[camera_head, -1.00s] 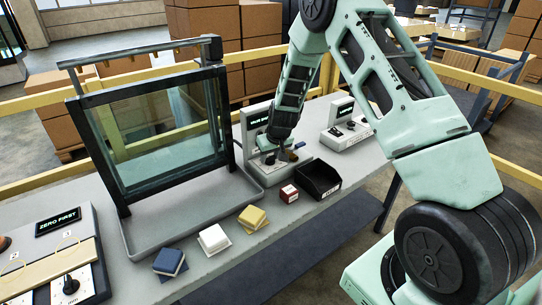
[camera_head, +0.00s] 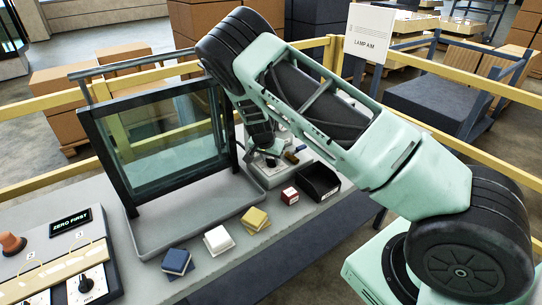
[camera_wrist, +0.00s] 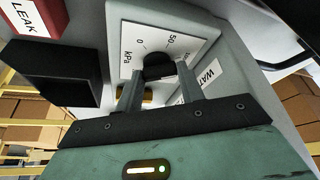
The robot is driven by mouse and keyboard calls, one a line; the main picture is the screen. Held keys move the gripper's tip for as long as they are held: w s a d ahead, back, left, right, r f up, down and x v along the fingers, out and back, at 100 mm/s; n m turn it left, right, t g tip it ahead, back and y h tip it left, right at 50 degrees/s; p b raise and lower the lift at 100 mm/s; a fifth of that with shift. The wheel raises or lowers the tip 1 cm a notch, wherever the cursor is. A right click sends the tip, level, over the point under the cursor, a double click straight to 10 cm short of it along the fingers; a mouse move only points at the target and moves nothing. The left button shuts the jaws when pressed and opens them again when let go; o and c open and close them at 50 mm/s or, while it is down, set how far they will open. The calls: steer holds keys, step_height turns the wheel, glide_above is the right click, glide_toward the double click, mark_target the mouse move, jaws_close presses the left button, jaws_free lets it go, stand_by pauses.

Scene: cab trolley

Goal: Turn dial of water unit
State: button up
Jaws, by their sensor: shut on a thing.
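The water unit (camera_head: 266,178) is a grey box on the bench, right of the glass tank; my arm covers its upper part. Its dial plate (camera_wrist: 133,40) shows in the wrist view with "kPa", "0" and "50" marks, beside a partly cut-off label beginning "WA". The black dial knob (camera_wrist: 158,68) sits between my fingertips. My gripper (camera_wrist: 157,80) is shut on this knob, one finger on each side. In the head view my gripper (camera_head: 268,156) is at the unit's top, and the knob is mostly hidden. The exact dial setting is not readable.
A black open bin (camera_head: 320,182) and a red block (camera_head: 289,195) stand close by. Yellow (camera_head: 255,219), white (camera_head: 218,240) and blue (camera_head: 177,262) blocks lie along the front. The framed glass tank (camera_head: 165,140) stands left. A "ZERO FIRST" panel (camera_head: 70,222) is far left.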

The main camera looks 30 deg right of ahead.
steer(key=shift+w+m+g, duration=0.1)
steer(key=shift+m+g, duration=0.3)
steer(key=shift+m, duration=0.7)
steer(key=shift+a, duration=0.1)
steer(key=o, duration=1)
steer(key=b+v, duration=0.3)
steer(key=v, duration=1.4)
steer(key=shift+a, duration=0.2)
steer(key=shift+w+r, duration=0.1)
steer(key=shift+r, duration=0.05)
